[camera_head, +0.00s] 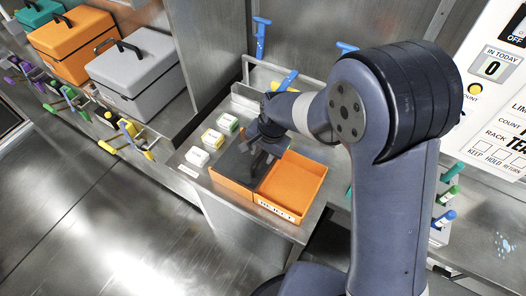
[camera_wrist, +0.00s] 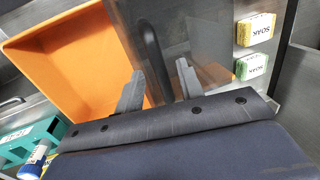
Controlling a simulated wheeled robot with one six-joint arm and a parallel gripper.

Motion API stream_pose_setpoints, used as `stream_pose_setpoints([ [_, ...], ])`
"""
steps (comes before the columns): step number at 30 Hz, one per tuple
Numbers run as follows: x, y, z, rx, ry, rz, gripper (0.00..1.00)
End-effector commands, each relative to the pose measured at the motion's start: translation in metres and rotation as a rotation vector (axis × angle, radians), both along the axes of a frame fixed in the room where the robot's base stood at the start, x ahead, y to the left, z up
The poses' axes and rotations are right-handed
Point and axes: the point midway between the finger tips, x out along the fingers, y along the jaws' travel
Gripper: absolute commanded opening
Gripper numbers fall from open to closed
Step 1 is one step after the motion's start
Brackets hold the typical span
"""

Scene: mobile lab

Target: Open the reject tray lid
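The orange reject tray (camera_head: 300,203) stands on a steel counter, with a small label on its front. A dark grey, see-through lid (camera_head: 232,164) covers its left part in the head view; the right part is uncovered. In the wrist view the lid (camera_wrist: 205,40) is at upper middle and the orange tray (camera_wrist: 75,55) to its left. A black bar handle (camera_wrist: 153,55) runs between my fingers. My gripper (camera_wrist: 160,78) is open, a finger on each side of the handle, with gaps showing. In the head view my gripper (camera_head: 260,155) is over the tray's middle.
White, yellow and green blocks (camera_head: 212,139) stand left of the tray; two blocks marked SOAK (camera_wrist: 253,47) show at right in the wrist view. A teal rack (camera_wrist: 30,140) is at lower left there. Lidded boxes (camera_head: 135,70) stand at upper left in the head view.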

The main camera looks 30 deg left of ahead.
Motion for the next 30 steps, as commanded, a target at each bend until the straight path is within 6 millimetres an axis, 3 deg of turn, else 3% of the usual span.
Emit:
stream_pose_setpoints([
  [10,0.000,-0.002,0.011,0.001,0.000,0.000,0.36],
  [24,-0.001,-0.018,0.090,0.002,-0.002,0.000,0.36],
  [30,-0.002,-0.021,0.105,0.000,0.000,0.000,0.36],
])
